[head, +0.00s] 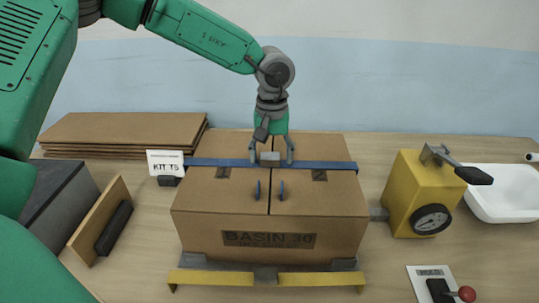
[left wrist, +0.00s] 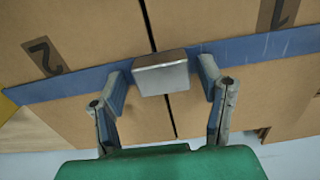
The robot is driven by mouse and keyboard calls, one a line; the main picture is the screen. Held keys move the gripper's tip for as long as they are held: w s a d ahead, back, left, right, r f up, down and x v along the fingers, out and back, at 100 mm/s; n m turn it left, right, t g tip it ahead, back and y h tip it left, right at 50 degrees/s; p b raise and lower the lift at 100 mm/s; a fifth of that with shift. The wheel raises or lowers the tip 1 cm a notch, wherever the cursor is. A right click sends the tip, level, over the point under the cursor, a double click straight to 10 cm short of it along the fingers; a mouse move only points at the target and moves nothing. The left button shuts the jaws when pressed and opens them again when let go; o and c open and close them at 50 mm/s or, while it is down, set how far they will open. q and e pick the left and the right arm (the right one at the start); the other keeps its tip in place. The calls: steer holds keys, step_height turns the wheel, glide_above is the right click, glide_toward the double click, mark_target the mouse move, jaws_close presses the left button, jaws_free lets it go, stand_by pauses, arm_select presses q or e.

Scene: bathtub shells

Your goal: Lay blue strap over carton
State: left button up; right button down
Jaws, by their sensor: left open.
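The blue strap (head: 330,164) lies across the top of the closed brown carton (head: 215,205), toward its back, from the left edge to the right edge. In the left wrist view the strap (left wrist: 60,82) runs nearly flat over the carton flaps (left wrist: 90,30). A metal buckle (left wrist: 162,73) sits on the strap near the centre seam. My left gripper (head: 270,160) is low over the strap and open, with one finger on each side of the buckle. Whether the fingertips touch the strap is unclear. My right gripper is not in view.
The carton rests on a yellow-edged stand (head: 315,280). A yellow gauge box (head: 410,185) and a white basin (head: 500,195) stand at right. Cardboard sheets (head: 120,130) and a sign card (head: 165,161) are at left. Two blue tabs (head: 281,190) rise from the carton top.

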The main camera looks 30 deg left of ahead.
mark_target(271, 154)
arm_select(q)
steer(key=shift+d+r, duration=0.15)
steer(key=shift+r, duration=0.1)
step_height(271, 154, up, 12)
steer(key=shift+f, duration=0.15)
stand_by(0.5)
